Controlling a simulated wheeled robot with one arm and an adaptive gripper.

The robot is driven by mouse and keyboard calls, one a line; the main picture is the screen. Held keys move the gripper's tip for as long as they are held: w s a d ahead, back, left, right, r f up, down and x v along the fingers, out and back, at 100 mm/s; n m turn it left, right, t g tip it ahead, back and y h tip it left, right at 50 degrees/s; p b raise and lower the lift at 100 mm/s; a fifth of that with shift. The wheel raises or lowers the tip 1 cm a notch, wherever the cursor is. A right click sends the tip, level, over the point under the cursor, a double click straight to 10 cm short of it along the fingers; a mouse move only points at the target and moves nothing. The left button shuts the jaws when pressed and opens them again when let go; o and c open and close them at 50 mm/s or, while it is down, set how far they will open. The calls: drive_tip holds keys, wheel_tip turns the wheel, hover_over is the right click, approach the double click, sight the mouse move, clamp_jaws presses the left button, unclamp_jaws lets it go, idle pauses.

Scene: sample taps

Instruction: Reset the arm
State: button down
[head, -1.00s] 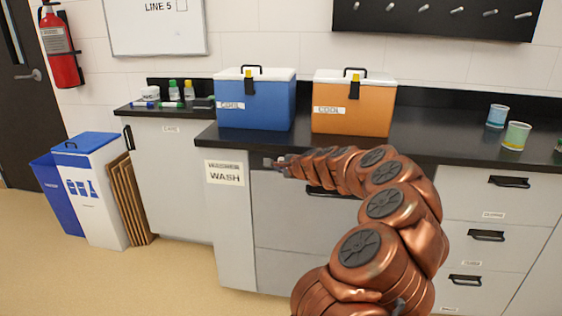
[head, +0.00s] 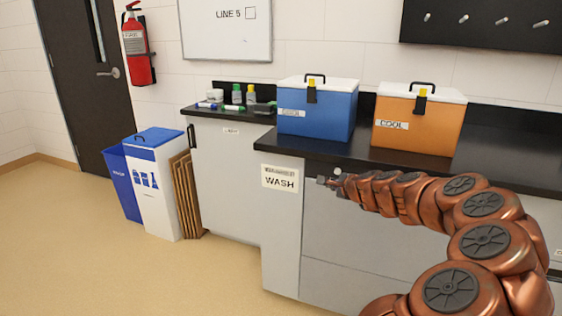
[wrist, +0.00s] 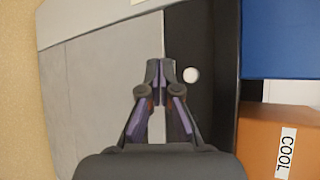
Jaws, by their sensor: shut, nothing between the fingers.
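My gripper (head: 329,181) is at the end of my copper-coloured arm, in front of the counter's cabinet front, just right of the WASH sign. In the wrist view my gripper (wrist: 160,70) has its two fingertips together with nothing between them. A small round white knob-like thing (wrist: 191,75) shows just right of the fingertips in that view; it also shows near the gripper in the head view (head: 337,170).
A blue cooler (head: 318,112) and an orange cooler (head: 420,125) stand on the black countertop (head: 500,172). Bins (head: 155,185) and folded brown boards (head: 185,195) stand at the left. Small bottles (head: 237,95) sit on the lower counter. The floor (head: 120,270) at the left is clear.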

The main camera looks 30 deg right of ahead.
drive_tip(key=w+a+r+n+g+y, duration=0.15)
drive_tip(key=a+n+y, duration=0.75)
drive_tip(key=a, duration=1.8)
drive_tip(key=s+a+f+n+g+h, duration=0.1)
drive_tip(key=s+a+f+n+g, duration=0.2)
drive_tip(key=s+a+n+g, duration=0.8)
drive_tip(key=s+a+f+n+g+h, duration=0.1)
drive_tip(key=s+a+f+n+h, duration=0.15)
drive_tip(key=s, duration=1.05)
drive_tip(key=s+a+f+n+g+h, duration=0.1)
drive_tip(key=s+f+n+g+h, duration=0.15)
drive_tip(key=s, duration=0.95)
wheel_tip(320, 180, up, 22)
drive_tip(key=s+t+p, duration=0.1)
drive_tip(key=s+p, duration=0.1)
drive_tip(key=p, duration=1.9)
drive_tip(key=shift+r+t, duration=0.15)
drive_tip(key=shift+t, duration=0.15)
